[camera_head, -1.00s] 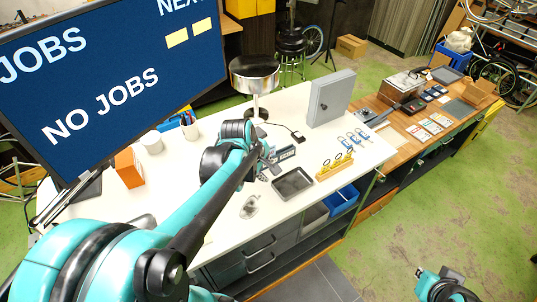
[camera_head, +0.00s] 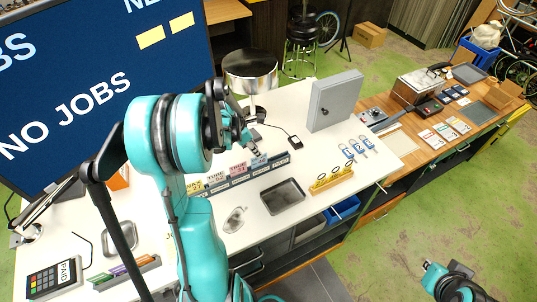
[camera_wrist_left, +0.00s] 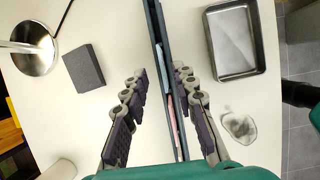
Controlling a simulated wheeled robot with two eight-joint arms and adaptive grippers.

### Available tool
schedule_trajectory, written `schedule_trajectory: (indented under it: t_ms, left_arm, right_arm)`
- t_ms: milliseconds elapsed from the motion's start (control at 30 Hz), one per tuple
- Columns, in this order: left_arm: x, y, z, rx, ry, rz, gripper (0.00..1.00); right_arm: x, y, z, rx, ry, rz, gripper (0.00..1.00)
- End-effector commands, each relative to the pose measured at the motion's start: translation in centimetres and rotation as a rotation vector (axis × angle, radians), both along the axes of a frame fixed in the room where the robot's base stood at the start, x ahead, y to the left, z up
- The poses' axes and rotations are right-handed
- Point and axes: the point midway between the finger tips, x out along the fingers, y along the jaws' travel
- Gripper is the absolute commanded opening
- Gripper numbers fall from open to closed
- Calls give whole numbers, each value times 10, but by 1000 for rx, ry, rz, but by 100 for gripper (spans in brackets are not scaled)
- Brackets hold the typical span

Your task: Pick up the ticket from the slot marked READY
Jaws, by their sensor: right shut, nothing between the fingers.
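A long dark ticket rack (camera_head: 225,186) stands on the white table, with several coloured tickets upright in it. A pale blue ticket (camera_head: 259,161) is at its far right end and a pink ticket (camera_head: 238,168) is beside that. No READY marking is legible. My left gripper (camera_head: 246,143) is over the rack's right end. In the left wrist view, the left gripper (camera_wrist_left: 159,78) is open, its fingers on either side of the rack (camera_wrist_left: 157,22). The pale blue ticket (camera_wrist_left: 163,52) and pink ticket (camera_wrist_left: 173,122) show between them, ungrasped. My right gripper (camera_head: 446,278) is shut and empty at lower right.
A metal tray (camera_head: 283,197) lies in front of the rack. A yellow stand (camera_head: 331,180), blue-tagged keys (camera_head: 357,148) and a grey cabinet (camera_head: 334,101) are to the right. A dark block (camera_wrist_left: 83,68) and a round metal base (camera_wrist_left: 31,47) are near the left gripper. A card terminal (camera_head: 52,278) is at front left.

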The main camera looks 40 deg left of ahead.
Motion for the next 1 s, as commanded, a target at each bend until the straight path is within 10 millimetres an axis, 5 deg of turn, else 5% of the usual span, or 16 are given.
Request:
schedule_trajectory:
  t_ms: [600, 900, 1000]
  left_arm:
    - [16, -8, -70, -1, 2, 1, 28]
    - [17, -9, -75, 0, 1, 2, 28]
    - [17, -9, -75, 0, 1, 2, 4]
  right_arm:
    - [0, 0, 12, 0, 0, 0, 0]
    - [0, 0, 12, 0, 0, 0, 0]
    - [0, 0, 12, 0, 0, 0, 0]
